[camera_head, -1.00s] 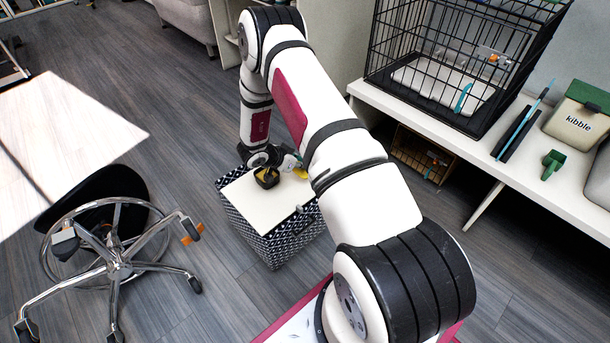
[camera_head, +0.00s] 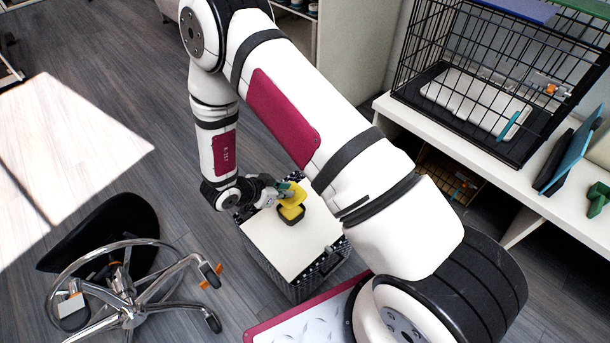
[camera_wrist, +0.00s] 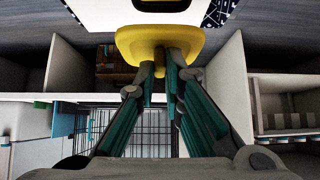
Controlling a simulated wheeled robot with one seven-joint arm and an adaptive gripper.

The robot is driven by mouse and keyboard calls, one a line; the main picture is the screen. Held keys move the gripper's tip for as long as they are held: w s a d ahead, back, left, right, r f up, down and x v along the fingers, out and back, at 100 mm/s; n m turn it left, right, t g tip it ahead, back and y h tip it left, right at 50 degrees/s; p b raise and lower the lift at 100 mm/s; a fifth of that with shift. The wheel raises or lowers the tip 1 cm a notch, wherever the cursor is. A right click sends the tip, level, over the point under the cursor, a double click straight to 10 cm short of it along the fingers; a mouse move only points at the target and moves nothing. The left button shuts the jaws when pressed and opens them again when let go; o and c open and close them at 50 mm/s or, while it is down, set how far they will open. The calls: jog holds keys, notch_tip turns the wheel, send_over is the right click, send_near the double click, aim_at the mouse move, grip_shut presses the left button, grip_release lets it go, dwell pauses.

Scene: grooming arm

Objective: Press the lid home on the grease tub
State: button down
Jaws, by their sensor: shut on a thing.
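The yellow lid (camera_head: 296,193) is in my gripper (camera_head: 284,188), beside and behind the tub as the head view sees it. The wrist view shows my gripper (camera_wrist: 160,62) shut on the near part of the lid (camera_wrist: 140,40), the lid sticking out beyond the fingertips. The grease tub (camera_head: 281,218) is dark and squarish with yellow inside. It stands upright on the cream top of a patterned box (camera_head: 275,245). The lid looks tilted and not seated on the tub. In the wrist view only the tub's dark edge (camera_wrist: 160,5) shows, past the lid.
A black wire cage (camera_head: 480,75) stands on a white bench (camera_head: 530,220) at the right. The front of the box top is clear.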

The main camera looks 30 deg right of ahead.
aim_at(284, 200)
jog(key=shift+w+a+r+p, duration=0.1)
jog(key=shift+r+p, duration=0.15)
jog(key=shift+p, duration=0.05)
dwell(0.4)
jog(key=shift+f+b, duration=1.75)
jog(key=shift+f, duration=1.2)
jog(key=shift+p, duration=0.55)
jog(key=shift+f+b, duration=0.6)
jog(key=shift+f, duration=0.4)
jog(key=c, duration=1.6)
grip_release()
jog(key=shift+r, duration=0.1)
jog(key=v, duration=1.2)
